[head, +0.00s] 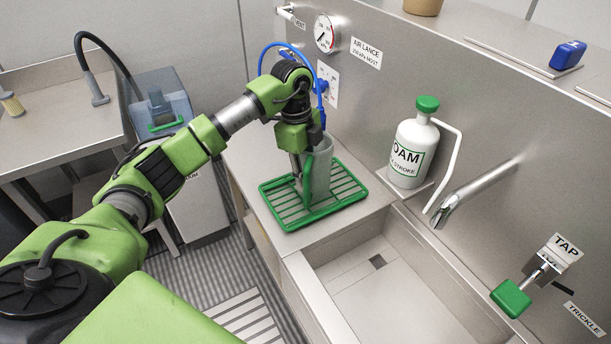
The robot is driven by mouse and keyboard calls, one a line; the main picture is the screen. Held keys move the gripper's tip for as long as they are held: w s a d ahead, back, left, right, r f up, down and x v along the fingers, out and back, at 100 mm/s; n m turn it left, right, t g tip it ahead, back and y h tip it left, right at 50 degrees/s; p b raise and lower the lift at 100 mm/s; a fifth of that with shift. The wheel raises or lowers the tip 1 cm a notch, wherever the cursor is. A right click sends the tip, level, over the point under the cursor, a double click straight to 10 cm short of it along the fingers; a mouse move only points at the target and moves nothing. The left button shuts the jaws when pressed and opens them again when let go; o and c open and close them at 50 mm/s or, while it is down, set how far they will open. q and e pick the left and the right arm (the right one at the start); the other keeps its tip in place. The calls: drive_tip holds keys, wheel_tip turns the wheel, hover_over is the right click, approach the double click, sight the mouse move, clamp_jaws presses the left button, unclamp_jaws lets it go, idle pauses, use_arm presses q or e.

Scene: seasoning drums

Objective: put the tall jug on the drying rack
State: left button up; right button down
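The tall jug (321,172) is grey with a green strip, apparently its handle, on the near side. It is upright, and its base appears to be on the green wire drying rack (349,203); contact is partly hidden. My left gripper (299,168) points down at the near side of the jug, at its handle. The gripper body and the handle overlap in the picture, so I cannot tell whether the fingers are closed on it. My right gripper is out of view.
The rack lies on a steel counter left of a sink basin (385,300). A white foam bottle (412,150) with a green cap stands behind the sink. A spout (475,195) and a green tap handle (511,298) are to the right. A blue hose loops behind my wrist.

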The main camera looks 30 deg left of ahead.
use_arm(q)
drive_tip(key=shift+r, duration=0.25)
wheel_tip(320, 180, up, 12)
drive_tip(key=a+b, duration=0.1)
drive_tip(key=b, duration=0.1)
drive_tip(key=shift+a+f, duration=0.15)
drive_tip(key=shift+a, duration=0.05)
idle(0.4)
